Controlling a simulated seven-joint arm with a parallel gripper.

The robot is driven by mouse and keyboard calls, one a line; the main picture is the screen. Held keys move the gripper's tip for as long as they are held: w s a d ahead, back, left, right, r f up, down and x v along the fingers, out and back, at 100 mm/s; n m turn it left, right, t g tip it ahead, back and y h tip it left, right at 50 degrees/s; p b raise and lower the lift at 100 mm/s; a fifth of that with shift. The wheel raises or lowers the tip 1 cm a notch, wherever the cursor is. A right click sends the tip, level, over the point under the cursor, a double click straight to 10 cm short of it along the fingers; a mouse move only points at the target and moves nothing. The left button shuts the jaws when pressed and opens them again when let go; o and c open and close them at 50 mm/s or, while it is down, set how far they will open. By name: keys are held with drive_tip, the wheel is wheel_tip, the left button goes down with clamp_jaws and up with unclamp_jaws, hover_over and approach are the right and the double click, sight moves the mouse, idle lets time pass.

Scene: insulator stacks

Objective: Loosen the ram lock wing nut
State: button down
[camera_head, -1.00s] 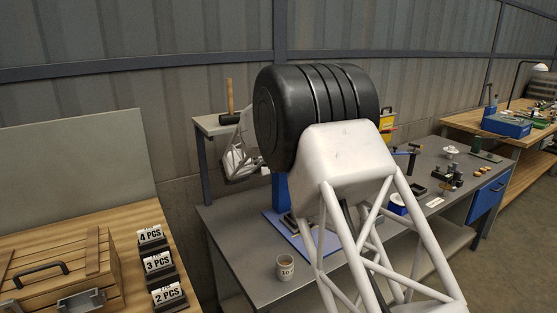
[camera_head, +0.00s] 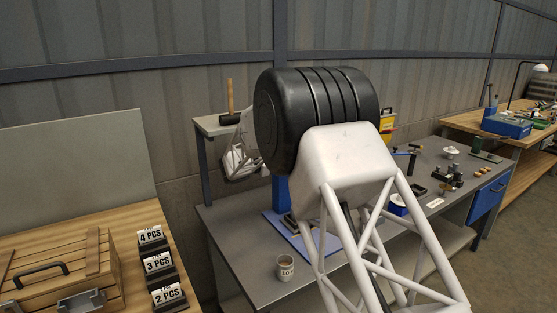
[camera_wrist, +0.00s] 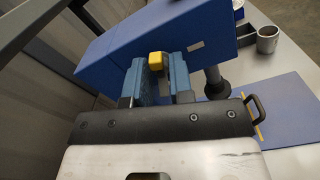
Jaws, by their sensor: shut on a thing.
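The ram lock wing nut (camera_wrist: 156,61) shows in the wrist view as a small yellow piece. It is between the two blue-padded fingers of my gripper (camera_wrist: 159,72), which is shut on it. The nut is at the blue press body (camera_wrist: 205,40), which fills the upper middle of that view. A dark round post (camera_wrist: 215,83) stands under the body, right of the fingers.
A blue mat (camera_head: 328,243) lies under the press on the grey bench (camera_head: 235,235). A cup (camera_head: 285,267) stands near the bench's front edge. A shelf with a mallet (camera_head: 230,97) is behind at left. Small tools and parts stand on the bench's right side.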

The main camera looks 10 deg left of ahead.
drive_tip(key=shift+a+n, duration=0.1)
drive_tip(key=shift+n, duration=2.2)
drive_tip(key=c, duration=1.2)
unclamp_jaws()
drive_tip(key=shift+v, duration=3.85)
